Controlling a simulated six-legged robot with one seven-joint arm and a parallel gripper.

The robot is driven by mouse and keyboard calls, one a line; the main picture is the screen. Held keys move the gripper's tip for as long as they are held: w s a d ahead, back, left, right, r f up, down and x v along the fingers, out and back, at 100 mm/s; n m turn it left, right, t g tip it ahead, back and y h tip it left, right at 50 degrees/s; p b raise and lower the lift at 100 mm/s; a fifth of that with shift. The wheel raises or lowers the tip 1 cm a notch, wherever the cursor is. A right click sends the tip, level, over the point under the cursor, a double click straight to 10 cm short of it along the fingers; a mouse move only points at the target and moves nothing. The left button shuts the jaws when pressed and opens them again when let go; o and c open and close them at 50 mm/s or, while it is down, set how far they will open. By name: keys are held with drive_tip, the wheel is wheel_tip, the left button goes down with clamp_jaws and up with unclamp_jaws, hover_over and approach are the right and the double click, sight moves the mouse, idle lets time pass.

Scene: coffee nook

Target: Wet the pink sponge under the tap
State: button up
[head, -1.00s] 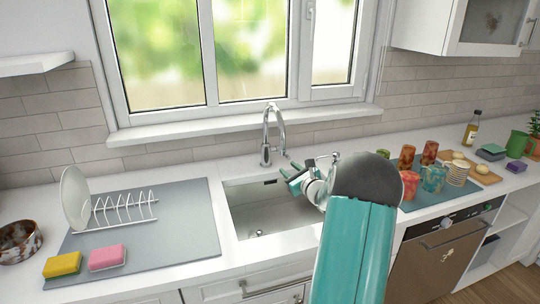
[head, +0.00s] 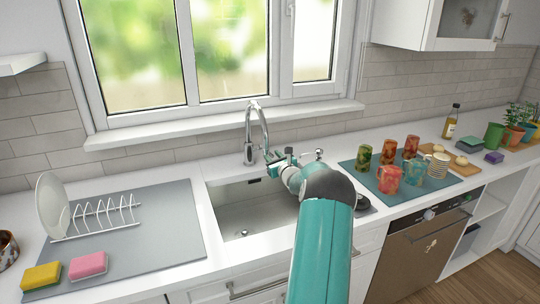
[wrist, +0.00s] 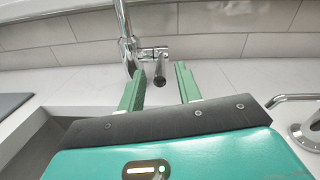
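The pink sponge (head: 88,265) lies on the grey mat at the left, beside a yellow sponge (head: 40,277). The chrome tap (head: 249,145) stands behind the sink (head: 250,215), its spout arched over the basin. My gripper (head: 273,157) is beside the tap's lower body, far from the pink sponge. In the wrist view, my gripper (wrist: 160,70) is open, with two green fingers spread. The tap's side handle (wrist: 160,75) shows between the fingertips; I cannot tell whether they touch it. No water is visible.
A dish rack (head: 105,217) with a white plate (head: 52,205) stands on the grey mat (head: 170,230). Several mugs (head: 388,178) stand on a teal mat right of the sink. A small chrome fixture (wrist: 305,132) is right of my gripper.

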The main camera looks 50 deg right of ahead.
sight(270, 153)
drive_tip(key=shift+x, duration=1.35)
drive_tip(key=shift+a, duration=0.1)
clamp_jaws()
drive_tip(key=shift+w+r+g+y, duration=0.1)
drive_tip(key=shift+r+g+y, duration=0.2)
drive_tip(key=shift+r+g, duration=0.2)
unclamp_jaws()
